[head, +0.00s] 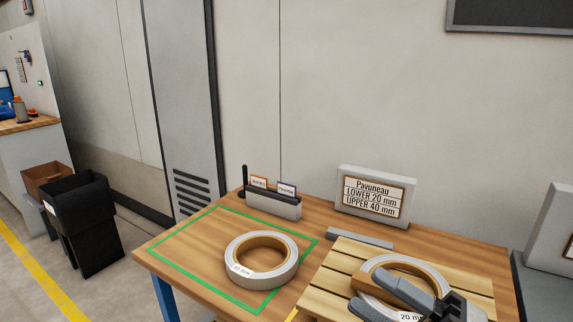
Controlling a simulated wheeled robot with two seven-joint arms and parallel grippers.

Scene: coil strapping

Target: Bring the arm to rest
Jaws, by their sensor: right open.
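My right gripper (366,292) comes in at the bottom right with its jaws open. Its two grey fingers lie across the view of a coil (428,272) on the slatted wooden pallet (325,282). The coil has a pale outer band, a tan inner ring and a label starting "20 m"; the gripper hides part of it. I cannot tell whether the fingers touch it. A second white coil (284,276) with a tan inside and a label lies flat inside a green outlined square (190,276) on the table. My left gripper is not in view.
A sign (374,197) reading "Pavuneau, LOWER 20 mm, UPPER 40 mm" stands at the back of the wooden table (455,246). A grey holder with small cards (272,204) stands left of it. A grey bar (360,238) lies behind the pallet. Black bins (82,220) stand on the floor at left.

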